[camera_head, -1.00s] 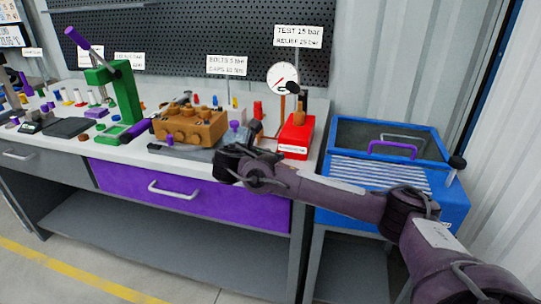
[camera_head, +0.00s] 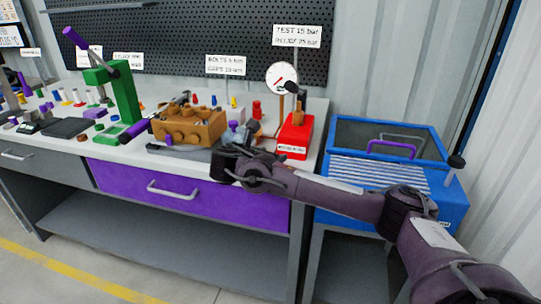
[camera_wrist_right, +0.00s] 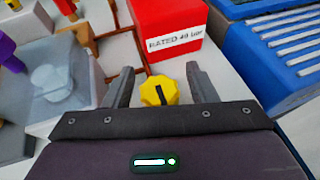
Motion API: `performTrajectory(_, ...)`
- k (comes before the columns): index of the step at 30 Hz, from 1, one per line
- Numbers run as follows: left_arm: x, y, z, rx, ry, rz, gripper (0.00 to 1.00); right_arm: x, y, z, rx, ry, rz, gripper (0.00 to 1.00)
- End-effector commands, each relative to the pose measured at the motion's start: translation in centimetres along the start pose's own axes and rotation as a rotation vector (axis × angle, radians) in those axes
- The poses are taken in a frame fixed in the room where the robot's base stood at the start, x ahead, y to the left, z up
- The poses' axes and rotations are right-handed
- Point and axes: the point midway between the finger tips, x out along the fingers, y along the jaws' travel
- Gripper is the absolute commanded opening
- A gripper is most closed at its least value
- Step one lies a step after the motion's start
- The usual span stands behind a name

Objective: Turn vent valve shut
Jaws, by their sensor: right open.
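A yellow faceted knob (camera_wrist_right: 158,93) with a black slot mark, which looks like the vent valve, sits between my right gripper's two fingers (camera_wrist_right: 160,88) in the right wrist view. The fingers stand apart on either side of it, with gaps visible, so they do not grip it. In the head view my right gripper (camera_head: 236,158) is low at the bench's front edge, left of the red pump box (camera_head: 296,136), and the knob is hidden there. The red box also shows in the wrist view (camera_wrist_right: 168,15). My left gripper is not in view.
Copper pipes (camera_wrist_right: 88,45) and a clear block (camera_wrist_right: 55,75) lie left of the knob. A pressure gauge (camera_head: 281,76) stands behind the red box. A brown pump block (camera_head: 190,127) is to the left, a blue tank (camera_head: 440,185) to the right.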

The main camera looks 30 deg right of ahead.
Motion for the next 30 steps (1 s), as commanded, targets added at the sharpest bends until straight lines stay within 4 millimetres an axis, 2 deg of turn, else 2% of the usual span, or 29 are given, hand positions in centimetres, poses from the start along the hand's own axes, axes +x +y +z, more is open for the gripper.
performTrajectory(9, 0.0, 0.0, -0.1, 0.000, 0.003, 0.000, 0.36, -5.2, 0.1, 0.0, 0.000, 0.001, 0.005, 0.52)
performTrajectory(13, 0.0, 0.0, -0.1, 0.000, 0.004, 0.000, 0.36, -6.7, 0.1, 0.0, 0.000, 0.001, 0.003, 0.52)
performTrajectory(18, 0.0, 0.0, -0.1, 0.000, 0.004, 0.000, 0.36, -7.4, 0.0, 0.0, 0.001, 0.000, 0.001, 0.52)
performTrajectory(30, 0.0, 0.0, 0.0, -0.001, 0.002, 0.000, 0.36, -7.3, 0.0, 0.0, 0.000, 0.000, 0.000, 0.52)
